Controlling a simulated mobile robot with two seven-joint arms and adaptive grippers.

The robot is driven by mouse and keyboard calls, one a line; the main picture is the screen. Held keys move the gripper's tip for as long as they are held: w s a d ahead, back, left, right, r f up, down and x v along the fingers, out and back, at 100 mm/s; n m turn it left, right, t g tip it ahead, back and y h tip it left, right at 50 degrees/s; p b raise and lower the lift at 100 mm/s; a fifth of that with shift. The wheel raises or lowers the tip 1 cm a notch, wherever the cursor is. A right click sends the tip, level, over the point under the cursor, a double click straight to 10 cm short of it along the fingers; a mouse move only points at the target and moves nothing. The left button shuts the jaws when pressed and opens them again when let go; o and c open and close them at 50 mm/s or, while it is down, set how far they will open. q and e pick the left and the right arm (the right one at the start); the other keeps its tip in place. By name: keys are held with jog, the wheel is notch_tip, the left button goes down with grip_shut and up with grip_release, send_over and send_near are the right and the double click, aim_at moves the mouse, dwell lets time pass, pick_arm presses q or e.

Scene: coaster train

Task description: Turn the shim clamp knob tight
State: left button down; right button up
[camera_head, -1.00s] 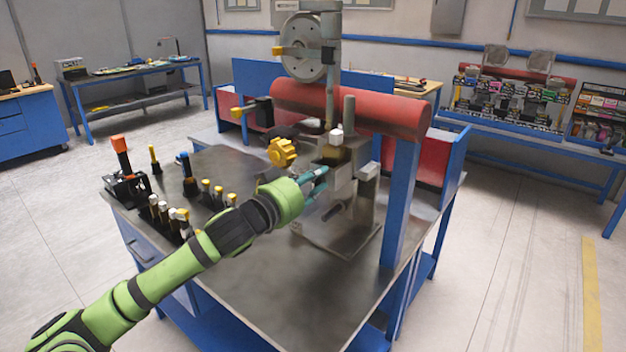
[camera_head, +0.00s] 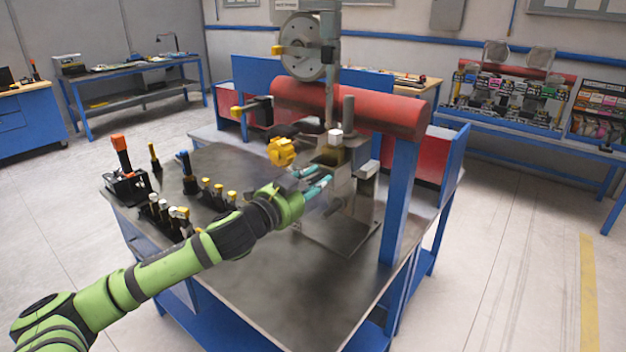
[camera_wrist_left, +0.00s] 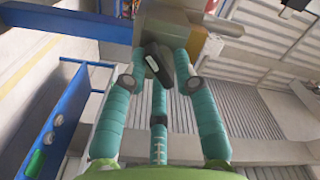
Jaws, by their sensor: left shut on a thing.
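My left gripper (camera_head: 322,178) reaches in from the left to the side of the grey metal fixture (camera_head: 355,195) on the table. Its teal fingers are shut around a small dark knob (camera_wrist_left: 154,64) in the left wrist view, just under the grey-brown fixture block (camera_wrist_left: 170,28). This looks like the shim clamp knob; in the head view the fingers mostly hide it. A yellow star-shaped knob (camera_head: 282,151) sits above and left of the fingers, apart from them. My right gripper is not in view.
A red horizontal cylinder (camera_head: 350,108) and a blue post (camera_head: 399,200) stand behind and right of the fixture. Several capped tools stand in holders, including an orange-topped one (camera_head: 119,145), at the table's left. The table's front surface (camera_head: 290,285) is clear.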

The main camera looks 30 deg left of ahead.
pick_arm(q)
jog(key=shift+f+m, duration=0.2)
jog(key=shift+m, duration=1.15)
jog(key=shift+f+m, duration=0.15)
jog(key=shift+m, duration=1.25)
jog(key=shift+f+m, duration=0.2)
jog(key=shift+m, duration=1.15)
jog(key=c, duration=1.2)
grip_release()
jog(key=shift+o, duration=0.3)
jog(key=shift+r, duration=0.1)
